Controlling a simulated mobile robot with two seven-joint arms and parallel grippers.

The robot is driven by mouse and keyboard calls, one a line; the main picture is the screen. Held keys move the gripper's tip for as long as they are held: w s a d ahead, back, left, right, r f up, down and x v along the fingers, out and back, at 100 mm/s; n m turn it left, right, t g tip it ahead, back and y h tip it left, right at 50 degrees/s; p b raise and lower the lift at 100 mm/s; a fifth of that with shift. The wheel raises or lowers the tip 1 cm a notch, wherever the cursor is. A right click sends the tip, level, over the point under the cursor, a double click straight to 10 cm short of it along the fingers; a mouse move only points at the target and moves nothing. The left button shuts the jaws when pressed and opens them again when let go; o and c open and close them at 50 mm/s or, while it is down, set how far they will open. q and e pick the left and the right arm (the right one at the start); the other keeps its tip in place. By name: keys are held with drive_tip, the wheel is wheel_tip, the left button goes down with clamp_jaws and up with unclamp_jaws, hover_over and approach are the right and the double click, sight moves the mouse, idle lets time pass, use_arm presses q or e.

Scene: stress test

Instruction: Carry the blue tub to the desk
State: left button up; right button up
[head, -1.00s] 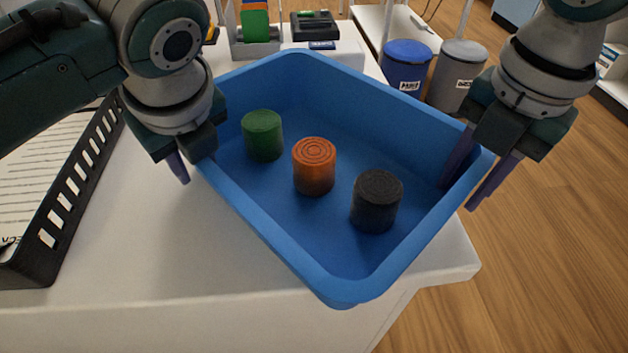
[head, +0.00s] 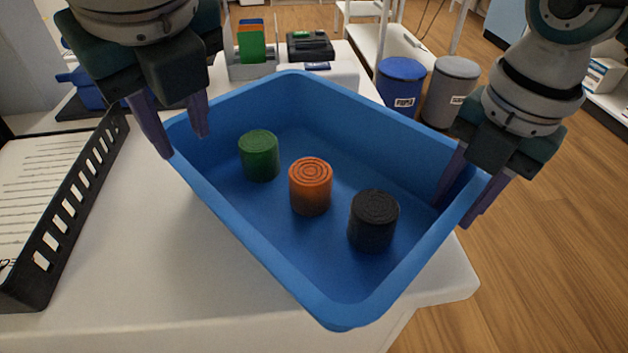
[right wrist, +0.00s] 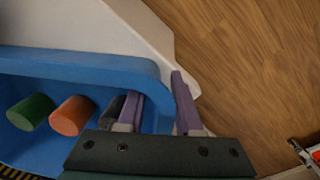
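The blue tub (head: 255,240) is at the middle of the head view, above the white worktop's right corner and sticking out past its edge. Whether its base touches the top is hidden. Inside stand a green cylinder (head: 259,156), an orange cylinder (head: 311,186) and a black cylinder (head: 373,220). My right gripper (head: 456,213) has one finger inside and one outside the right wall; the right wrist view shows the rim (right wrist: 158,112) filling the gap.
The white worktop (head: 130,270) holds a black slotted tray (head: 75,205) with paper at left. A rack with coloured folders (head: 252,45) and a black device (head: 310,46) stand behind. A blue bin (head: 402,84) and a grey bin (head: 448,92) stand beyond. Wooden floor (head: 545,240) is open at right.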

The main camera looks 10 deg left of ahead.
wheel_tip(320, 180, up, 12)
drive_tip(key=shift+s+d, duration=0.35)
drive_tip(key=shift+d, duration=0.05)
idle(0.6)
